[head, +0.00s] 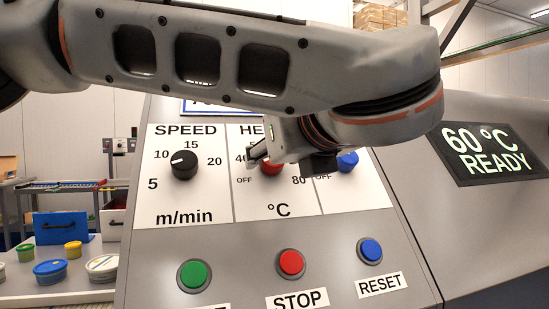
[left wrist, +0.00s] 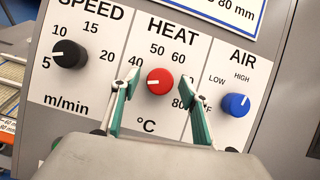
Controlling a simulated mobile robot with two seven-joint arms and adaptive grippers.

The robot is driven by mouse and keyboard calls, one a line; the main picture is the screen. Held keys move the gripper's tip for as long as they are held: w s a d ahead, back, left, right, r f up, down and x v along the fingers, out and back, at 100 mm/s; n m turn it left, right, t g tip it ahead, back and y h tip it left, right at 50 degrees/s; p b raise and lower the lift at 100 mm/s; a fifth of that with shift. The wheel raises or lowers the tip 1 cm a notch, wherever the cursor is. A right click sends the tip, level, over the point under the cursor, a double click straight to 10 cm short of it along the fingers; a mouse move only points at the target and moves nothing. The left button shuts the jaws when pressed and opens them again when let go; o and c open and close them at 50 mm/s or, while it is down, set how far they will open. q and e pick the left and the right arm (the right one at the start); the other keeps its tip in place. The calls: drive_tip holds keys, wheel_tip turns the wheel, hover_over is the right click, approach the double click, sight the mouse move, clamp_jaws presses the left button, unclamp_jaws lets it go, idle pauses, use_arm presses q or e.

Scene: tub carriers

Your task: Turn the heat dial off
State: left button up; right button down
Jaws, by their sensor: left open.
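The red heat dial (left wrist: 160,81) sits in the middle of the control panel, under the word HEAT. Its white mark points left, just below the 40 side of the scale. The OFF label is hidden in the left wrist view but shows in the head view. My left gripper (left wrist: 165,90) is open, with one green-padded finger on each side of the dial. I cannot tell whether the fingers touch it. In the head view the dial (head: 271,168) is partly covered by my left gripper (head: 262,153). My right gripper is not in view.
The black speed dial (left wrist: 69,54) is on the left and the blue air dial (left wrist: 236,105) on the right. Below are green (head: 194,275), red stop (head: 291,262) and blue reset (head: 371,250) buttons. A display (head: 490,150) reads 60 °C READY.

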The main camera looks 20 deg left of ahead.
use_arm(q)
drive_tip(key=v, duration=0.7)
drive_tip(key=shift+s+f, duration=0.1)
drive_tip(key=shift+f, duration=0.05)
